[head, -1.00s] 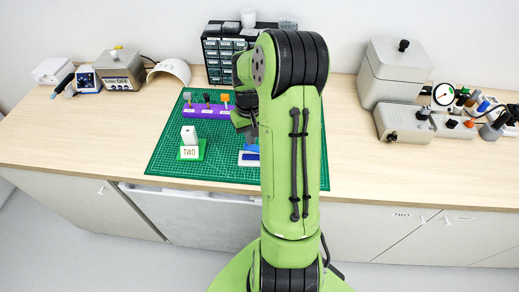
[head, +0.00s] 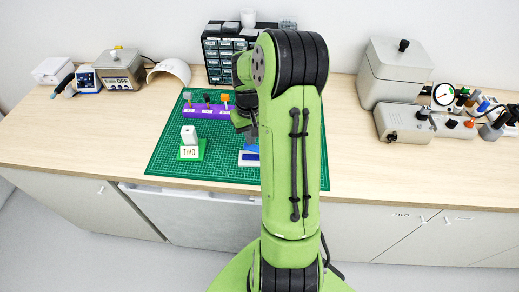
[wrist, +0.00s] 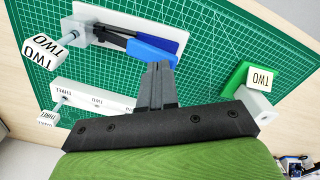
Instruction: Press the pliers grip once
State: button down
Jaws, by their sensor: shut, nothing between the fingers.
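The pliers lie on a white base (wrist: 165,19) in the wrist view, with dark metal parts and blue grips (wrist: 153,50). In the head view, blue of the pliers (head: 251,156) shows beside my arm, which hides much of them. My gripper (wrist: 158,68) is shut and empty. Its fingertips overlap the near edge of the blue grip in the wrist view; whether they touch it I cannot tell. In the head view the fingers are mostly hidden behind my arm.
A green cutting mat (head: 170,165) lies under the pliers. A green stand (head: 192,148) with a white block and TWO label is left of them. A purple rack (head: 190,111) with coloured pegs is behind. Drawers (head: 222,50) stand at the back.

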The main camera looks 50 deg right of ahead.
jog(key=shift+f, duration=0.15)
jog(key=shift+f+b, duration=1.25)
jog(key=shift+f, duration=0.25)
notch_tip(320, 180, up, 8)
jog(key=p, duration=0.6)
jog(key=shift+r+p, duration=0.2)
jog(key=shift+p, duration=0.2)
jog(key=shift+f, duration=0.1)
